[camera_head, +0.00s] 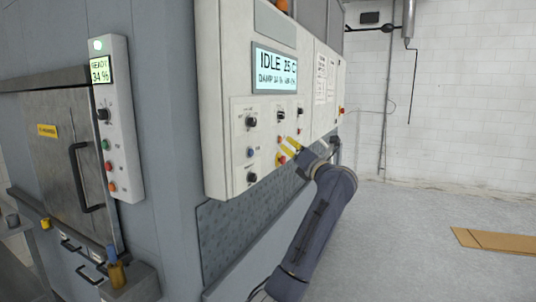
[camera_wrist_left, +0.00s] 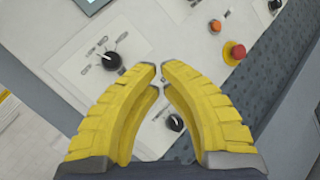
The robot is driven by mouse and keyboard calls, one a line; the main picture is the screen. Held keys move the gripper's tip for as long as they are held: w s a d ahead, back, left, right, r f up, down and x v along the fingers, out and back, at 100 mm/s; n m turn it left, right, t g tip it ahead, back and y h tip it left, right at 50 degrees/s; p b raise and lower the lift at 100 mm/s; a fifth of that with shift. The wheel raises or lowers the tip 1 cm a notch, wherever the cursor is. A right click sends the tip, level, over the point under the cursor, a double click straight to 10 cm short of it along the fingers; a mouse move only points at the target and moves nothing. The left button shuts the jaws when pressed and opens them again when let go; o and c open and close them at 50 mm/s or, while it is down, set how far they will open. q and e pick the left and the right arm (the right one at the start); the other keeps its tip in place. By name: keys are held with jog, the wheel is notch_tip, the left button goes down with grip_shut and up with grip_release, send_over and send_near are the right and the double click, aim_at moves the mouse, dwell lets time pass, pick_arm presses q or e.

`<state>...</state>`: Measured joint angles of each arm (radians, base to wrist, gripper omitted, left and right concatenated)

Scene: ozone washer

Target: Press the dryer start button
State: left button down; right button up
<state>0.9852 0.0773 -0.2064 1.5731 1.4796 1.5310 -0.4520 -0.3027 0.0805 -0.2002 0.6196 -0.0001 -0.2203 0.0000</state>
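The grey-white control panel (camera_head: 222,110) carries a lit display (camera_head: 275,69) reading IDLE 25 C. Its buttons and knobs include a blue button (camera_head: 251,152), a dark knob (camera_head: 251,122) and a red button on yellow (camera_head: 280,159), which also shows in the left wrist view (camera_wrist_left: 235,53). I cannot read which button is dryer start. My left gripper (camera_wrist_left: 157,72) has yellow fingers with a narrow gap between the tips and nothing held. It is in front of the panel (camera_head: 290,148), between two dark knobs in the wrist view; its fingers hide part of the panel. Contact cannot be told. My right gripper is out of view.
A second, narrow panel (camera_head: 123,160) at the left has a small READY display and green, red and orange buttons, beside a metal door (camera_head: 50,130) with a handle. Flat cardboard (camera_head: 495,240) lies on the floor at right. The floor right of my arm is otherwise clear.

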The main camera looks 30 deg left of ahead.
aim_at(251, 152)
pick_arm(q)
jog(key=f, duration=0.2)
jog(key=f+h, duration=0.1)
jog(key=shift+w+a+g, duration=0.1)
jog(key=shift+w+g, duration=0.15)
jog(key=shift+g, duration=0.15)
jog(key=s+a, duration=0.1)
jog(key=a, duration=0.7)
jog(key=shift+a, duration=0.35)
jog(key=shift+s+a, duration=0.1)
jog(key=shift+a, duration=0.9)
dwell(2.4)
jog(key=shift+d, duration=0.1)
dwell(0.3)
jog(key=shift+d, duration=0.85)
